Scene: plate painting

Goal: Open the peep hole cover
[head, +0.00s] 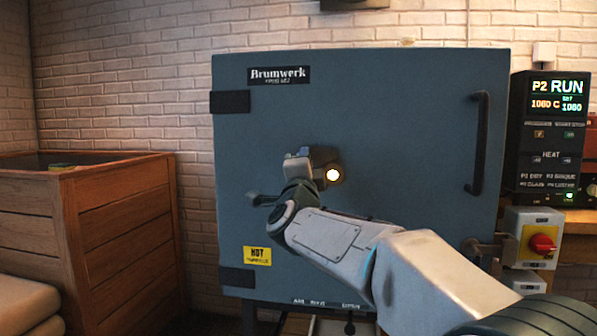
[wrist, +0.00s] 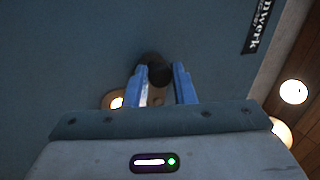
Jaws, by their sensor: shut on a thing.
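The peep hole (head: 333,175) glows bright yellow-white in the middle of the blue-grey kiln door (head: 400,120); its glow also shows in the wrist view (wrist: 116,102), left of my fingers. The peep hole cover's dark round knob (wrist: 157,68) sits between my fingertips in the wrist view. My gripper (wrist: 159,76) is shut on this knob, close against the door. In the head view my gripper (head: 300,166) is just left of the glowing hole. The cover is off at least part of the hole; its plate is mostly hidden by my fingers.
A black door handle (head: 480,143) stands out at the right of the door. A control panel (head: 546,140) and a red switch (head: 542,244) are further right. A wooden crate (head: 125,240) stands at the left. A yellow HOT label (head: 257,256) is low on the door.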

